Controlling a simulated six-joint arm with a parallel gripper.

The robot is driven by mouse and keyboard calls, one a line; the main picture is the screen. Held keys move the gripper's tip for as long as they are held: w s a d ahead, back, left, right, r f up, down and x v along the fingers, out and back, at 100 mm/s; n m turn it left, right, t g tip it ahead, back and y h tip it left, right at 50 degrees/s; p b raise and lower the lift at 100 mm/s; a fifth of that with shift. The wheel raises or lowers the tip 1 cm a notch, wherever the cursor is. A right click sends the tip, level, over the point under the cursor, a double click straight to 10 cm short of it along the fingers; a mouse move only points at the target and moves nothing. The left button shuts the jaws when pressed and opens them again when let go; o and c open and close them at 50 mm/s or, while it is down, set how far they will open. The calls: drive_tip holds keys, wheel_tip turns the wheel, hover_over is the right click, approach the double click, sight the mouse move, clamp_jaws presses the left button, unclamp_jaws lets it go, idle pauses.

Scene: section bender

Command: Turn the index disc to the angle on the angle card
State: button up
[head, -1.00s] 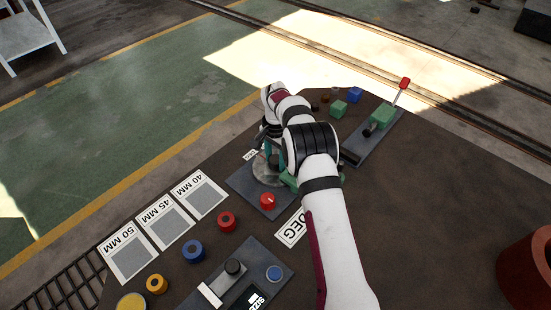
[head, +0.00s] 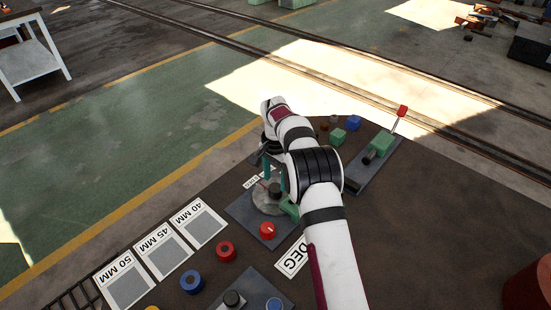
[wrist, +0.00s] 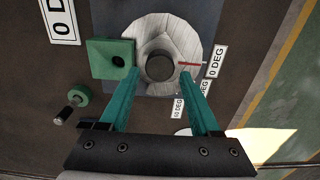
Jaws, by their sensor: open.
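The index disc (wrist: 150,28) is a pale round plate with a dark central knob (wrist: 160,67) and a red pointer line (wrist: 189,64). In the wrist view the line points right, towards a "0 DEG" label (wrist: 216,60). The disc also shows in the head view (head: 262,207). My gripper (wrist: 160,73) has two teal fingers, open, with the knob between their tips in the wrist view; I cannot tell how far above it they are. They also show in the head view (head: 275,180).
A green block (wrist: 108,57) with a dark hole stands beside the disc. A red button (head: 267,230) is on the disc's plate. A lever with a red tip (head: 402,110) stands at the back right. Coloured rings and cards for 40, 45 and 50 MM lie left.

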sight(275, 187)
wheel_tip(275, 187, up, 12)
drive_tip(key=shift+f, duration=0.15)
drive_tip(key=s+d+r+n, duration=0.1)
drive_tip(key=s+r, duration=0.2)
drive_tip(key=s, duration=0.4)
drive_tip(key=s+d+r+y, duration=0.1)
drive_tip(key=s+r, duration=0.3)
drive_tip(key=s, duration=0.4)
drive_tip(key=s+d+r+n, duration=0.1)
drive_tip(key=s+r, duration=0.2)
drive_tip(key=s, duration=0.4)
drive_tip(key=s+f, duration=0.3)
drive_tip(key=s, duration=0.6)
drive_tip(key=s+f+n, duration=0.1)
drive_tip(key=s+f, duration=0.2)
drive_tip(key=s, duration=0.7)
drive_tip(key=shift+s+d+f+y, duration=0.15)
drive_tip(key=shift+f+y, duration=0.25)
